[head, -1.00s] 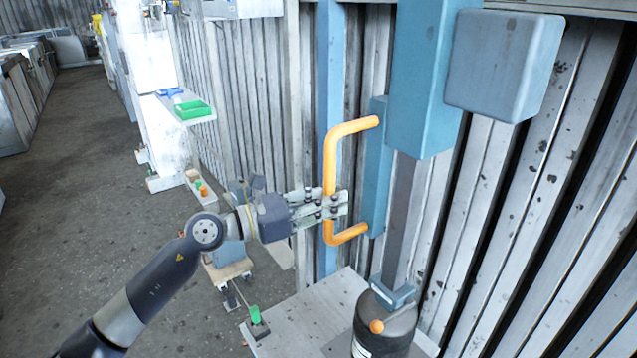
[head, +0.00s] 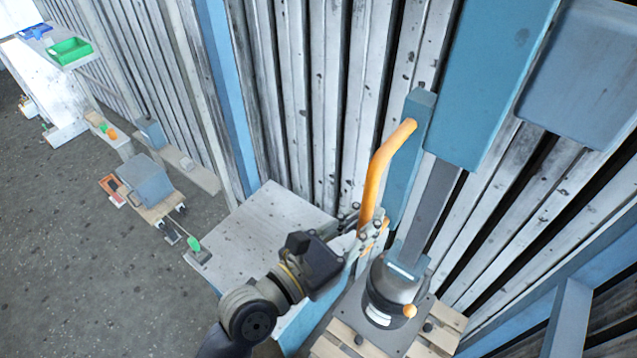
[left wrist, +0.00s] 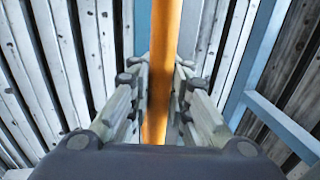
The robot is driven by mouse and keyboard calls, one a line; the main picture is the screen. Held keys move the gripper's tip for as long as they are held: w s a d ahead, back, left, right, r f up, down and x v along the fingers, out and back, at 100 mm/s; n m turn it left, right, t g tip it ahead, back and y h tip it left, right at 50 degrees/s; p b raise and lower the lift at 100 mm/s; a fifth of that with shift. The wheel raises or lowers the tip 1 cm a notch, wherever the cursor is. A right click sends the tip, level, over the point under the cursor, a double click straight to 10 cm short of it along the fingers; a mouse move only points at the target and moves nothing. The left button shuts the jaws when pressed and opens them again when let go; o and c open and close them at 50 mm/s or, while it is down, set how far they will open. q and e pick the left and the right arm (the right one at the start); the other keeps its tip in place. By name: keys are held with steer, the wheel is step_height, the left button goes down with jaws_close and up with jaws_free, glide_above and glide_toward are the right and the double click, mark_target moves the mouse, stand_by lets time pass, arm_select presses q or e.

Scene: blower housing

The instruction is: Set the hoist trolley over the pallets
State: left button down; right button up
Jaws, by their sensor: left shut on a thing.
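The hoist trolley is a blue upright body (head: 490,80) against the ribbed wall, with a smaller blue plate (head: 412,140) carrying an orange bar handle (head: 376,170). My left gripper (head: 368,232) is shut on the lower part of the handle. In the left wrist view the orange bar (left wrist: 160,70) runs upright between the two fingers (left wrist: 160,90). A grey mast (head: 432,205) goes down from the blue body to a dark cylinder (head: 385,290) with an orange knob. The cylinder with its dark base plate appears above wooden pallet slats (head: 335,346); whether they touch is unclear. My right gripper is not in view.
A pale speckled table (head: 265,235) stands left of the cylinder. A blue beam frame (head: 570,310) is at the lower right. A small cart with a grey box (head: 148,182) and a green tray (head: 70,50) are at the left.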

arm_select(q)
steer(key=s+d, duration=0.4)
steer(key=d, duration=0.1)
steer(key=shift+s+d+f, duration=0.25)
steer(key=shift+d, duration=0.05)
steer(key=c, duration=1.5)
jaws_free()
steer(key=shift+s, duration=0.15)
steer(key=shift+s+r, duration=0.2)
steer(key=v, duration=1.2)
steer(key=shift+s, duration=0.1)
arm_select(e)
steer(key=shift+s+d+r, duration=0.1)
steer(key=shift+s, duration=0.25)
arm_select(q)
steer(key=shift+f, duration=0.1)
